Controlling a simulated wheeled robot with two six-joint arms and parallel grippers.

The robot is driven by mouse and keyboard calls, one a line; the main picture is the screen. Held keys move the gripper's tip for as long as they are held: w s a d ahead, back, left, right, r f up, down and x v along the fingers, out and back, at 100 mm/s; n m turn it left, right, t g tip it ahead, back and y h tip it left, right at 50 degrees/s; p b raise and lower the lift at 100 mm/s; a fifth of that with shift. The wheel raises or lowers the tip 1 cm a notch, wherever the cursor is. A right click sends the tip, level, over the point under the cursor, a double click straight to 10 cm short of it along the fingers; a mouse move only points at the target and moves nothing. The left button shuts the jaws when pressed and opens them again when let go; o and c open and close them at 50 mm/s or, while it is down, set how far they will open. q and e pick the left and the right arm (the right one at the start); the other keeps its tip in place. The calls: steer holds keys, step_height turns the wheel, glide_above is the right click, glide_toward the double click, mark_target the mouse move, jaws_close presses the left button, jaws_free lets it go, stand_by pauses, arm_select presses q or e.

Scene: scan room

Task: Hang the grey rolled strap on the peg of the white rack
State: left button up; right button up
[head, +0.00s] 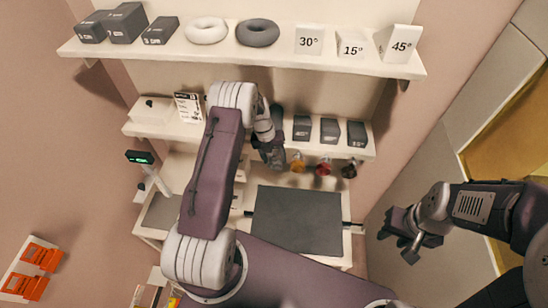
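The white rack's middle shelf (160,128) has small round items under its front edge: an orange one (298,163), a red one (323,168) and a dark one (349,170). They are too small to tell whether any is a strap or a peg. I cannot make out the grey rolled strap for certain. My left gripper (274,160) is in front of the middle shelf, left of the orange item; its fingers are dark and bunched, so its opening and any held thing are unclear. My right gripper (397,250) is open and empty, low at the right.
A dark mat (298,220) lies on the lower surface. Orange items (40,256) are at lower left. Floor beside my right gripper is clear.

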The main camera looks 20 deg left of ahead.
arm_select(q)
steer(key=o, duration=0.3)
steer(key=shift+r, duration=0.15)
steer(key=b+v, duration=0.3)
steer(key=v, duration=0.5)
steer(key=shift+b, duration=0.4)
steer(key=shift+r, duration=0.45)
